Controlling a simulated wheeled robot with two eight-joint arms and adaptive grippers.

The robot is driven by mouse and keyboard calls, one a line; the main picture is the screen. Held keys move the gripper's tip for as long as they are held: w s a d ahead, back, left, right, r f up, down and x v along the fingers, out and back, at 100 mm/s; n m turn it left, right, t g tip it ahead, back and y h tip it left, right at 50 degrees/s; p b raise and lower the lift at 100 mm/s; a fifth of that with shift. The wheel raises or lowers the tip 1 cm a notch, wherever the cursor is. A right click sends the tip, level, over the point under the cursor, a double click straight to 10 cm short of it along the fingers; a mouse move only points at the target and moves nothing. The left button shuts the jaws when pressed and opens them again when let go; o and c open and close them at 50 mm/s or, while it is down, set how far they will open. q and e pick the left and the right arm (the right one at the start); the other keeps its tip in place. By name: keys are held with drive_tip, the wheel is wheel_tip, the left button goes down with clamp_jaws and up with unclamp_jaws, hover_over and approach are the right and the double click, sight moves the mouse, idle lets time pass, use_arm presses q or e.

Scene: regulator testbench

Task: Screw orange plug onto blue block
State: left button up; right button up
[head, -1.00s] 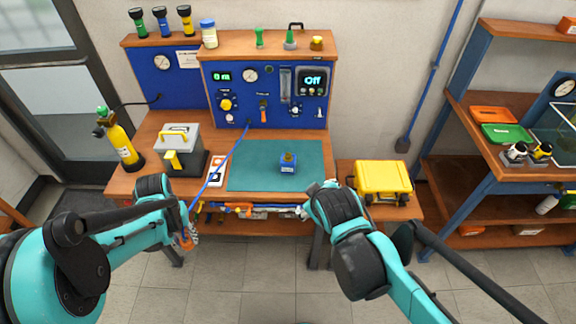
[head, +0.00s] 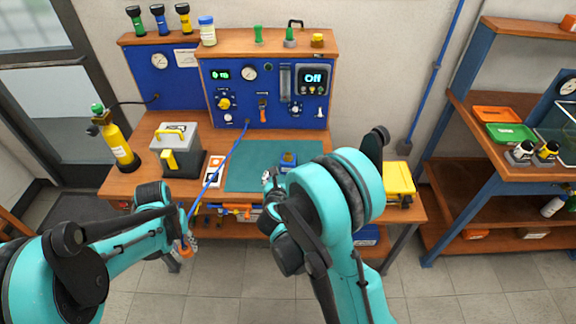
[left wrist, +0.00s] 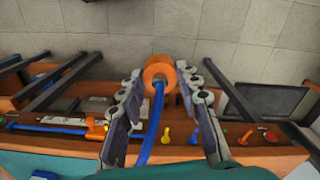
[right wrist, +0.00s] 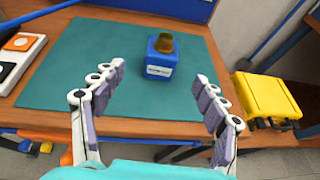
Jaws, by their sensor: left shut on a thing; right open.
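The blue block (head: 287,164) stands upright on the green mat (head: 245,178), with a brass-coloured fitting on top; it also shows in the right wrist view (right wrist: 160,64). My right gripper (right wrist: 160,85) is open and empty, low at the mat's front edge, with the block ahead between its spread fingers. In the head view my right arm partly hides it. My left gripper (left wrist: 160,100) is shut on the orange plug (left wrist: 160,70), which has a blue hose attached. In the head view the plug (head: 185,248) hangs in front of the bench, left of the mat.
A yellow case (head: 398,180) stands right of the mat. A grey box (head: 178,150) and a yellow gas cylinder (head: 117,146) stand at left. The blue hose (head: 232,160) runs from the panel across the bench's front. The mat around the block is clear.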

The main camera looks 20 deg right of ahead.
sight(287, 165)
idle(0.3)
use_arm(q)
wheel_tip(287, 165, down, 2)
drive_tip(key=shift+b, duration=1)
use_arm(e)
drive_tip(key=x, duration=0.6)
drive_tip(key=shift+w+d+f, duration=0.1)
drive_tip(key=shift+w+f, duration=0.1)
drive_tip(key=shift+f, duration=0.05)
drive_tip(key=shift+w, duration=0.2)
use_arm(q)
drive_tip(key=shift+f, duration=0.25)
use_arm(e)
drive_tip(key=shift+w+d+f, duration=0.25)
drive_tip(key=shift+w, duration=0.05)
use_arm(q)
drive_tip(key=shift+f+b, duration=0.9)
drive_tip(key=shift+b, duration=0.25)
use_arm(e)
drive_tip(key=x, duration=0.4)
drive_tip(key=shift+d+f, duration=0.2)
use_arm(q)
drive_tip(key=shift+r, duration=0.1)
use_arm(e)
drive_tip(key=shift+r, duration=0.1)
